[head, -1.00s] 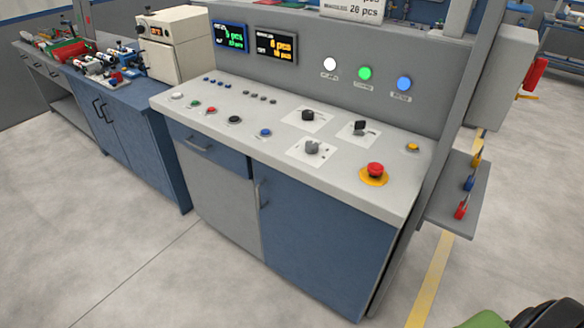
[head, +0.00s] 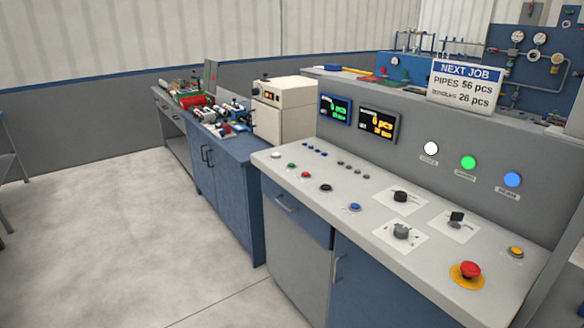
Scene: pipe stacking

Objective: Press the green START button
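The control console (head: 270,155) stands at the right in the head view, with a sloping light-grey top. A small green button (head: 291,165) sits near the left end of its top, between a white button (head: 276,156) and a red button (head: 305,175). A larger round green light or button (head: 468,163) is on the upright back panel, between a white one (head: 431,148) and a blue one (head: 512,180). The labels are too small to read, so I cannot tell which is START. Neither of my grippers is in view.
A red emergency-stop knob (head: 469,270) on a yellow base is at the console's front right. Rotary switches (head: 402,231) lie behind it to the left. Two lit displays (head: 378,123) are on the back panel. A blue workbench (head: 228,150) adjoins at left. The floor (head: 100,230) at front left is clear.

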